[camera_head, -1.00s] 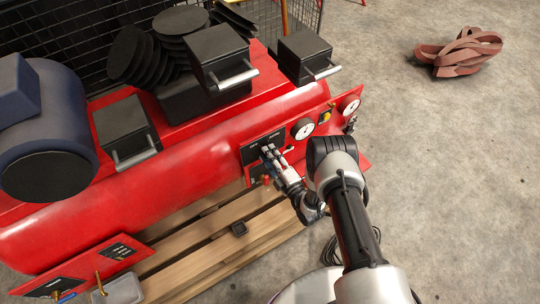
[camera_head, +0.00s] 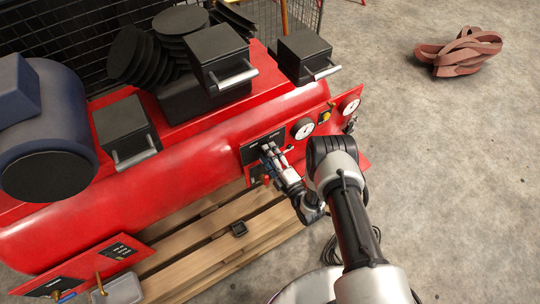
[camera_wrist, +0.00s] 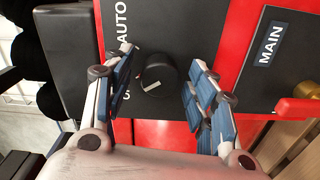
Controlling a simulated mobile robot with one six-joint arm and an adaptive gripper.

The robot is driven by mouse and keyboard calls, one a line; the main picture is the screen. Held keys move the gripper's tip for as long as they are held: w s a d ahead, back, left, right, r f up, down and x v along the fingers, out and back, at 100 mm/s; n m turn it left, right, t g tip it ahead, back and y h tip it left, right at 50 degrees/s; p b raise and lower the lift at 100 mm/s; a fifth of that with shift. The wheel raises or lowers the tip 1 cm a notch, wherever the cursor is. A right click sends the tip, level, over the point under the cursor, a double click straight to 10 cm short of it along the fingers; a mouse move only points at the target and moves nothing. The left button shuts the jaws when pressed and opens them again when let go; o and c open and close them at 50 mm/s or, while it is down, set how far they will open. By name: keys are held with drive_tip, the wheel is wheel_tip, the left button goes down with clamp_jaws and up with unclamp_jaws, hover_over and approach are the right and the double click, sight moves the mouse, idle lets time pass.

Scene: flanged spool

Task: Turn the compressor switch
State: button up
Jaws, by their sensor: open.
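The compressor switch (camera_wrist: 156,76) is a round black knob with a light pointer mark, on a black plate (camera_wrist: 160,30) lettered "AUTO". It shows in the wrist view between my fingers. My gripper (camera_wrist: 164,88) is open, with one blue-padded finger on each side of the knob and a visible gap on both sides. In the head view my gripper (camera_head: 269,151) is at the red front panel of the compressor (camera_head: 180,165); there the knob is hidden behind the fingers.
Gauges (camera_head: 302,128) and a yellow fitting (camera_head: 324,116) sit right of the plate. A wooden pallet (camera_head: 205,255) lies below. The floor at right is largely clear.

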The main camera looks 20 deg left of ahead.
drive_tip(key=v, duration=1.2)
idle(0.4)
drive_tip(key=w+d+r+m+g+h, duration=0.1)
drive_tip(key=w+r, duration=0.2)
drive_tip(key=w, duration=0.3)
drive_tip(key=w+r+h, duration=0.2)
drive_tip(key=w+r, duration=0.2)
drive_tip(key=w, duration=0.1)
drive_tip(key=w+d+r+m+h, duration=0.2)
drive_tip(key=w+d+r+m, duration=0.15)
drive_tip(key=r, duration=0.25)
drive_tip(key=w+d+r+m+h, duration=0.2)
drive_tip(key=w+d+r, duration=0.2)
drive_tip(key=r, duration=0.2)
drive_tip(key=s+d+r+m+h, duration=0.2)
drive_tip(key=d+r+m+h, duration=0.3)
drive_tip(key=r, duration=0.5)
drive_tip(key=s+d+r+m+g+h, duration=0.1)
drive_tip(key=s+d+r+m+g, duration=0.1)
drive_tip(key=s+d+r+m, duration=0.35)
drive_tip(key=s+d+r+m+g+h, duration=0.1)
drive_tip(key=s+d+r+m, duration=0.2)
drive_tip(key=s+r, duration=0.6)
drive_tip(key=s+m+g, duration=0.3)
drive_tip(key=s+m, duration=0.3)
drive_tip(key=s, duration=1.5)
drive_tip(key=shift+f, duration=0.3)
